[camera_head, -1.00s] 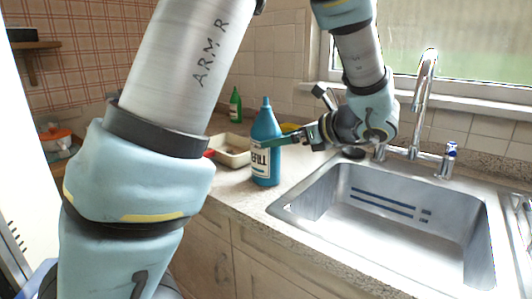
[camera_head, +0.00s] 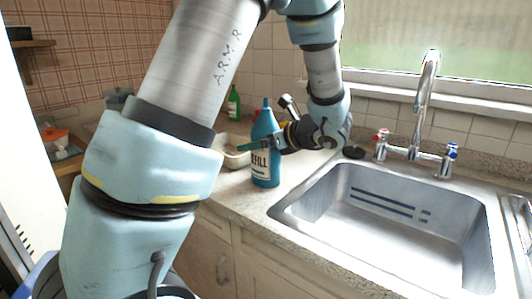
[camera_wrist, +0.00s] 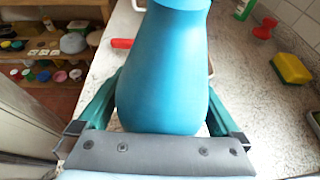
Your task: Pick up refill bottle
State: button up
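The refill bottle (camera_head: 265,163) is blue with a white label reading "FILL" in the visible part. It stands upright on the counter, left of the sink. My gripper (camera_head: 238,146) reaches it from the right, with a green finger across the bottle's front at mid-height. In the wrist view the bottle (camera_wrist: 163,70) fills the space between my two green fingers (camera_wrist: 163,100), one on each side. The fingers sit wide apart at the ends of the palm, close to the bottle's sides. Firm contact does not show. The bottle's top is cut off there.
A cream tray (camera_head: 236,160) lies behind the bottle. A green bottle (camera_head: 234,103) stands farther back by the wall. The steel sink (camera_head: 400,215) and tap (camera_head: 425,100) are at right. A yellow sponge (camera_wrist: 291,68) and red item (camera_wrist: 265,28) show in the wrist view.

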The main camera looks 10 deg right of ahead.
jog(key=c, duration=1.5)
jog(key=shift+o, duration=0.2)
jog(key=shift+r, duration=0.2)
